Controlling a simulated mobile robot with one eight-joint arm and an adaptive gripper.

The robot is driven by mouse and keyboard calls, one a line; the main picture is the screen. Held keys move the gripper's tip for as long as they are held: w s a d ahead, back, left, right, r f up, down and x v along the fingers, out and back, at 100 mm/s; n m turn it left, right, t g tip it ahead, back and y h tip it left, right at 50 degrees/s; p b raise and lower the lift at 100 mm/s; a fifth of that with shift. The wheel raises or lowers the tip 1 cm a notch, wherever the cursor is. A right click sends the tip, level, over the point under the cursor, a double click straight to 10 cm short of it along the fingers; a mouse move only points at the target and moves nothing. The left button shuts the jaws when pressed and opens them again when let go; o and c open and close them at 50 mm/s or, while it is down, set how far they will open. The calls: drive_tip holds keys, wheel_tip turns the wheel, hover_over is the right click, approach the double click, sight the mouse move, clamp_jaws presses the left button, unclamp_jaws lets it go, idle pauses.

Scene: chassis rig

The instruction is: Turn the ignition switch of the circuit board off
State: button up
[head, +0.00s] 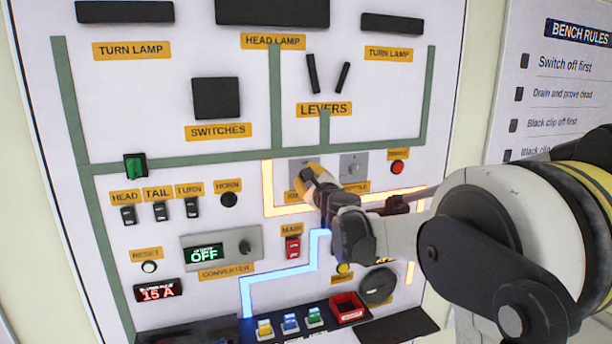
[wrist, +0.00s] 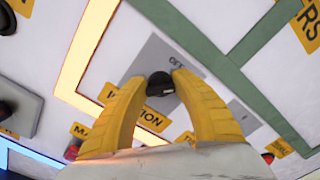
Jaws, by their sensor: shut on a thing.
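The ignition switch is a black knob (wrist: 160,84) on a grey plate (wrist: 185,60), with an orange "IGNITION" label below it, partly hidden by my fingers in the wrist view. My gripper (wrist: 163,88) has its two yellow fingers closed on either side of the knob, gripping it. In the head view my gripper (head: 308,180) reaches the board (head: 230,125) from the right and hides the knob and most of its label. An "OFF" mark shows on the plate beside the knob in the wrist view.
A second grey plate with a knob (head: 353,167) is just right of my gripper. A red button (head: 397,167), red main switch (head: 293,247), several small switches and a converter (head: 222,248) reading OFF are nearby. Coloured clips (head: 290,324) and a red tray (head: 347,308) are below.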

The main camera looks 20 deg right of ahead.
drive_tip(key=n, duration=0.4)
drive_tip(key=shift+n, duration=0.3)
drive_tip(key=shift+f+n+p, duration=0.1)
drive_tip(key=shift+n+p, duration=0.3)
drive_tip(key=shift+n, duration=1.5)
drive_tip(key=o, duration=1.2)
drive_tip(key=shift+c, duration=0.2)
drive_tip(key=s, duration=1.2)
